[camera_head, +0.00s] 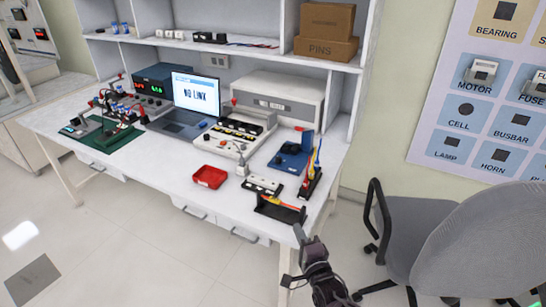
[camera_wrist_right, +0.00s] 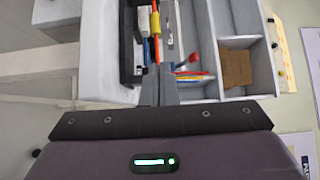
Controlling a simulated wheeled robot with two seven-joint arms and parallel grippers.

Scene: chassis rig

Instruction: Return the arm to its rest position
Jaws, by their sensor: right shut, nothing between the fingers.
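My right gripper (camera_head: 299,232) is in front of the workbench's (camera_head: 160,160) right front corner, near a dark tray (camera_head: 280,210) with orange-handled contents. Its fingers are together and hold nothing. Part of my right arm shows behind it at the bottom of the head view. In the right wrist view the closed fingers (camera_wrist_right: 158,86) point toward the bench and its shelves. My left gripper is in neither view.
A grey office chair (camera_head: 450,240) stands to the right of my right arm. A red tray (camera_head: 210,176), a laptop (camera_head: 196,100) and a blue device (camera_head: 290,158) sit on the bench. Open floor (camera_head: 140,250) lies in front of the bench at left.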

